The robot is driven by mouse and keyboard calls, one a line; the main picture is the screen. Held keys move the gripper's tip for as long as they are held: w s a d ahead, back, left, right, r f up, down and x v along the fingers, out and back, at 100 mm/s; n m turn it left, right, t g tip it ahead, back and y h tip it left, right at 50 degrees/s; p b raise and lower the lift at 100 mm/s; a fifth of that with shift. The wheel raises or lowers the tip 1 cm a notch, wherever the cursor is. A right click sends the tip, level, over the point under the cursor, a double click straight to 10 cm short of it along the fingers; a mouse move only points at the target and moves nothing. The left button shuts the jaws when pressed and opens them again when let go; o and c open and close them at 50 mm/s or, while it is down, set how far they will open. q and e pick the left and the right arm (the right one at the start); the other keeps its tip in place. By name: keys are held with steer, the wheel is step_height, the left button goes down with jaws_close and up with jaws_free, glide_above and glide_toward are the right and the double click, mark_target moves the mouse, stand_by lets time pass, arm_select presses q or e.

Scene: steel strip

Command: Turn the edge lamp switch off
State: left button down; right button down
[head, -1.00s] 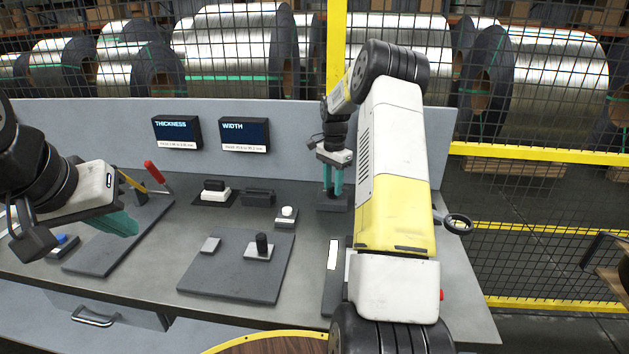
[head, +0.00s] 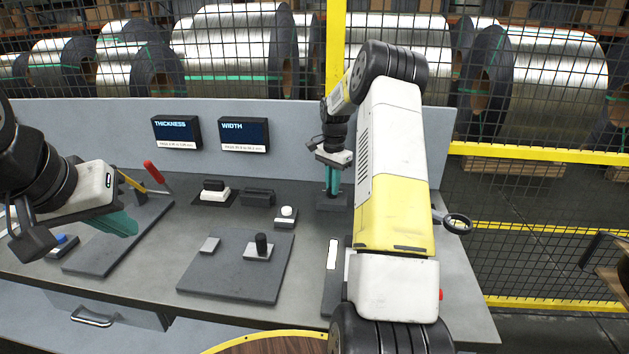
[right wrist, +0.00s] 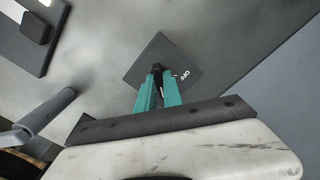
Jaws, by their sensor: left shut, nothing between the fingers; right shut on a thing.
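The edge lamp switch shows in the right wrist view as a dark square plate (right wrist: 150,62) marked "OFF", with a small dark lever (right wrist: 157,68) standing on it. In the head view the plate (head: 331,203) lies at the back of the bench, partly behind my right arm. My right gripper (right wrist: 158,82) points down over the plate, its teal fingers shut on the lever; the fingers hide most of it, so its tilt cannot be told. My left gripper (head: 122,226) is shut and empty above the left plate on the bench, far from the switch.
The THICKNESS display (head: 177,132) and WIDTH display (head: 244,134) stand along the back panel. A dark plate with a black knob (head: 262,243) lies mid-bench. A white-topped button (head: 287,212) and red-handled tool (head: 153,171) lie nearby.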

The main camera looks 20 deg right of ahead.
steer(key=n, duration=0.3)
steer(key=shift+n, duration=0.4)
steer(key=n, duration=0.3)
steer(key=shift+n, duration=0.4)
steer(key=n, duration=0.4)
steer(key=shift+n, duration=1.7)
steer(key=c, duration=1.5)
jaws_free()
step_height(320, 180, up, 8)
steer(key=shift+f, duration=0.25)
steer(key=shift+r, duration=0.15)
